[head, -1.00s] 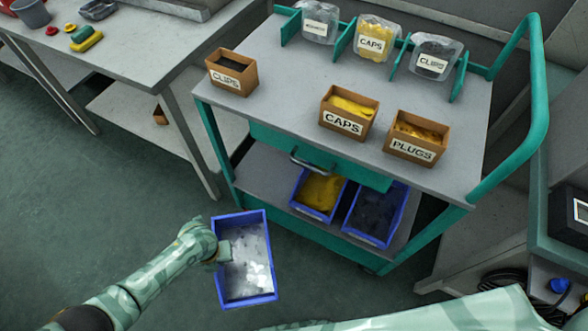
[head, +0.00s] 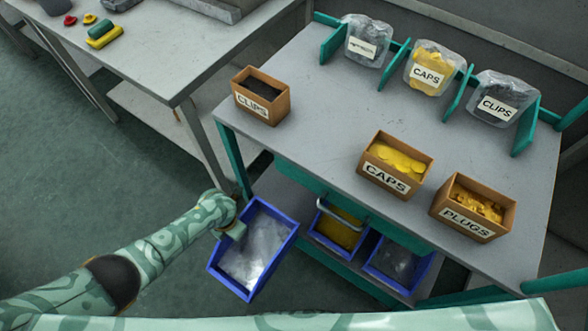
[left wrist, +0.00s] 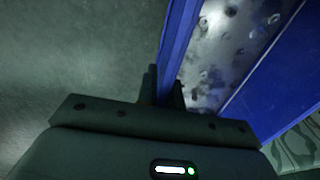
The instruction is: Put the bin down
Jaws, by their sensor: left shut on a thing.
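A blue bin (head: 282,247) with whitish, shiny contents hangs in front of the teal cart, tilted in the head view. My left gripper (head: 238,230) is shut on the bin's left wall. In the left wrist view, the fingers (left wrist: 163,92) pinch the blue wall of the bin (left wrist: 178,45), and part of its contents shows. What lies under the bin is hidden. My right gripper is not in view.
The cart's grey top (head: 320,120) holds a clips box (head: 262,100), a caps box (head: 393,165), a plugs box (head: 470,212) and labelled bags. Its lower shelf holds two blue bins, one with yellow contents (head: 338,230), one dark (head: 398,262). A grey workbench (head: 180,60) stands at upper left.

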